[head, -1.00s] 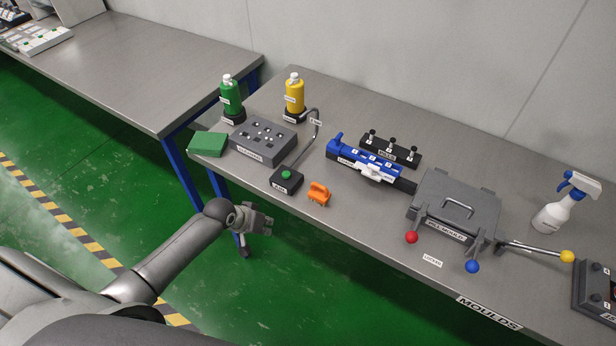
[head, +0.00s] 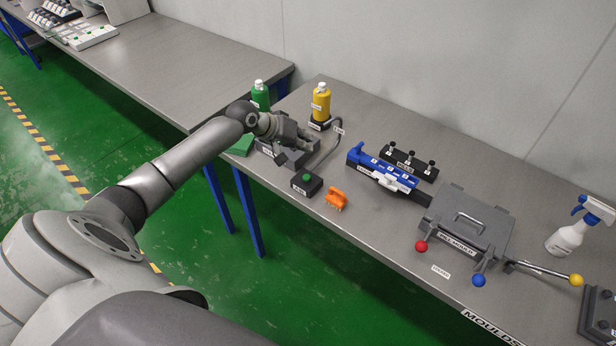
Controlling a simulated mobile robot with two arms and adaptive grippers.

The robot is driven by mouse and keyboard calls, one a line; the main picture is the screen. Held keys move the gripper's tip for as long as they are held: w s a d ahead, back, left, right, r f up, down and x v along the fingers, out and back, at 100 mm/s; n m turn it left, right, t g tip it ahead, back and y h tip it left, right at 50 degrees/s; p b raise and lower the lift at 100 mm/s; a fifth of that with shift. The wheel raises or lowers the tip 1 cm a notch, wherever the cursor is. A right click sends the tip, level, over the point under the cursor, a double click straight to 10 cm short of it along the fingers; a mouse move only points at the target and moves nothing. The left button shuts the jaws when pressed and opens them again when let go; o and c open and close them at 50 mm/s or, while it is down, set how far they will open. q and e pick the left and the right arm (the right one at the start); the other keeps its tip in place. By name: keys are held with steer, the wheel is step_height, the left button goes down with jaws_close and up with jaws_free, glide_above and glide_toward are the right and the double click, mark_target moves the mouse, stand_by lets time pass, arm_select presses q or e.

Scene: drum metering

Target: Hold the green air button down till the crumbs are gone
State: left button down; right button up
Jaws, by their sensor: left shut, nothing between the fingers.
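The green air button (head: 307,177) sits on top of a small black box (head: 304,187) near the table's front edge. My left gripper (head: 307,155) is shut and empty, a little behind and above the button, and does not touch it. It is over the grey block (head: 266,150) and hides most of it, so I cannot see any crumbs. A bent air tube (head: 335,143) rises behind the button box, to the right of the gripper. My right gripper is not in view.
A green bottle (head: 260,97) and a yellow bottle (head: 321,104) stand behind. A green pad (head: 240,146) lies left, partly hidden by my arm. An orange clip (head: 337,199) lies right of the button box, with a blue fixture (head: 383,168) and grey lidded box (head: 466,224) farther right.

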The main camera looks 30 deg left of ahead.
arm_select(q)
steer(key=shift+f, duration=0.1)
steer(key=b, duration=0.7)
glide_above(305, 175)
step_height(305, 175, down, 8)
steer(key=shift+r, duration=0.15)
steer(key=shift+f+b, duration=0.4)
steer(key=shift+f, duration=0.15)
steer(key=shift+f, duration=0.1)
stand_by(0.6)
steer(key=shift+f, duration=0.3)
